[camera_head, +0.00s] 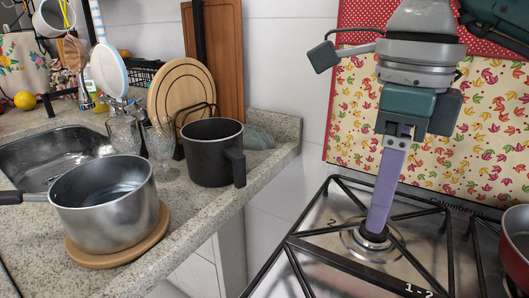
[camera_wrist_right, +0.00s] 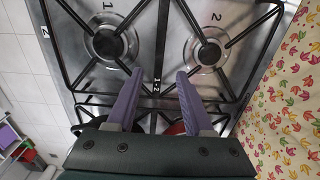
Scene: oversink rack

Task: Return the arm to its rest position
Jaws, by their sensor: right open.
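My right gripper (camera_head: 376,228) hangs in front of the patterned wall cloth, its purple fingers pointing down over a burner of the gas stove. In the right wrist view the two purple fingers of the right gripper (camera_wrist_right: 159,76) stand apart with nothing between them. The stove (camera_wrist_right: 155,50) with its black grates and burners shows beyond them. In the head view the fingers overlap, and I cannot tell how high the tips are above the burner. My left gripper is in neither view.
A red pot (camera_head: 516,245) stands at the right edge of the stove. On the stone counter are a steel pan (camera_head: 105,215) on a wooden board, a black pot (camera_head: 208,155), glasses (camera_head: 162,145) and a sink (camera_head: 45,155). A patterned cloth (camera_head: 350,125) hangs behind the stove.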

